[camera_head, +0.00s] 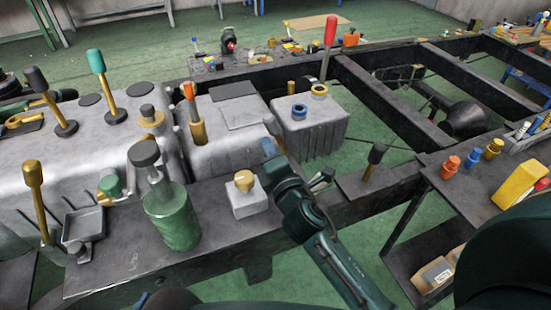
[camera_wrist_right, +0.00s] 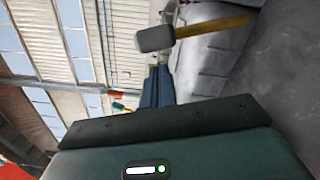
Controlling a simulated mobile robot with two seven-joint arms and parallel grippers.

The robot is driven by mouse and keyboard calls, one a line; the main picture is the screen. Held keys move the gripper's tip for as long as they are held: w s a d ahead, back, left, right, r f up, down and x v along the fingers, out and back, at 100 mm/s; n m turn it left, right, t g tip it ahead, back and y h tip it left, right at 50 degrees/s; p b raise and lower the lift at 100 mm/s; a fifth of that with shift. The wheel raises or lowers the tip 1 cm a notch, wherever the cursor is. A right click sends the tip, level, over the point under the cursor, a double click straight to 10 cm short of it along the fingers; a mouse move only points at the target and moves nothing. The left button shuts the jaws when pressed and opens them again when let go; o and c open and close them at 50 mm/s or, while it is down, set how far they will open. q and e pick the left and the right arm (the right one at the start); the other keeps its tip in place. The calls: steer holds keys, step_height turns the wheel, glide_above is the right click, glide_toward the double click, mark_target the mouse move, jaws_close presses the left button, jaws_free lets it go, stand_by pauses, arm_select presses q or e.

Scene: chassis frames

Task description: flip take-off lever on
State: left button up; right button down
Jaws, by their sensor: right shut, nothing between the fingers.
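Several levers stand on the chassis, and I cannot tell for certain which is the take-off lever. One has an orange tip on a brass stem (camera_head: 194,122), one a black knob (camera_head: 37,80), one a teal knob (camera_head: 96,62), and one is all brass (camera_head: 33,175). A short lever with a black knob (camera_head: 376,154) stands on a plate to the right. My right gripper (camera_head: 268,147) is shut and empty, in front of the grey housings. In the right wrist view a dark knob on a brass stem (camera_wrist_right: 210,27) is just beyond the fingertips (camera_wrist_right: 158,70). My left gripper is out of view.
A green cylinder (camera_head: 172,218) and a small grey block with a yellow knob (camera_head: 247,194) stand left of my right gripper. A tall red-handled lever (camera_head: 330,32) rises behind. A side cart (camera_head: 470,195) with coloured parts is at right.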

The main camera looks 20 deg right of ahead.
mark_target(272, 128)
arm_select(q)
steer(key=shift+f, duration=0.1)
arm_select(e)
steer(key=shift+w, duration=1.65)
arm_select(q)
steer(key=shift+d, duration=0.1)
arm_select(e)
steer(key=shift+d+r+m+p, duration=0.75)
steer(key=shift+d+m+p, duration=0.25)
steer(key=shift+d+p, duration=0.15)
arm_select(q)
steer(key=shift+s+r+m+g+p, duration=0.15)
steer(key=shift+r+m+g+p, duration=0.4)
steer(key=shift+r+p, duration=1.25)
arm_select(e)
steer(key=d+m, duration=0.5)
steer(key=d, duration=0.1)
steer(key=shift+d+r, duration=0.3)
steer(key=shift+d, duration=0.05)
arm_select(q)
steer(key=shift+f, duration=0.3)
arm_select(e)
steer(key=shift+w+d, duration=0.1)
